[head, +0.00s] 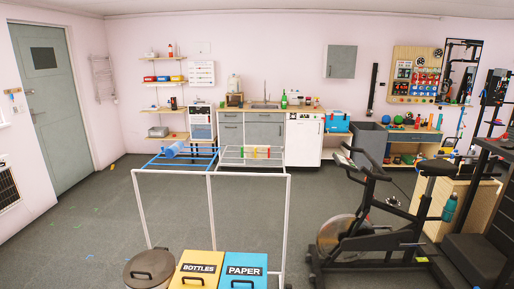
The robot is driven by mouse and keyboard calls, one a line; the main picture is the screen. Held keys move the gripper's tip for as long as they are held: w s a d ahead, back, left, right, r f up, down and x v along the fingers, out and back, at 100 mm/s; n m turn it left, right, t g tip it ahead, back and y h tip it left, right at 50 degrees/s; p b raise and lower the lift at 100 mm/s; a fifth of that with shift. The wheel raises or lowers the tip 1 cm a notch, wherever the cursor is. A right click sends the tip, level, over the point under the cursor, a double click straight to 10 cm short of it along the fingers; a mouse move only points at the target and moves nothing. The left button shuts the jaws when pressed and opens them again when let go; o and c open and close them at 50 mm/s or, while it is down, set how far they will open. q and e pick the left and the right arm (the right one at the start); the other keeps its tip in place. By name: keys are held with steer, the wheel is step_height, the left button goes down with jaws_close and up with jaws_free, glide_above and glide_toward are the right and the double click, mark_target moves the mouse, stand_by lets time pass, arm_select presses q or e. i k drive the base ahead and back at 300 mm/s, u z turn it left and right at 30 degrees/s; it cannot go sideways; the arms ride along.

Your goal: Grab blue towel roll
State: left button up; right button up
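A blue roll (174,149), which looks like the towel roll, lies on a low blue rack (163,163) across the room, left of centre. It is small in the head view, so its surface detail cannot be made out. Neither my left nor my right gripper is in the head view, and nothing is seen held.
A white frame (209,215) stands in front, with a yellow BOTTLES bin (197,267), a blue PAPER bin (244,267) and a round brown bin (150,270). An exercise bike (365,215) stands right. A white wire rack (250,158) is beside the blue rack. Floor is open at left.

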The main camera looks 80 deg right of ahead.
mark_target(171, 152)
steer(key=z, duration=0.9)
steer(key=i, duration=5.3)
steer(key=z, duration=4.35)
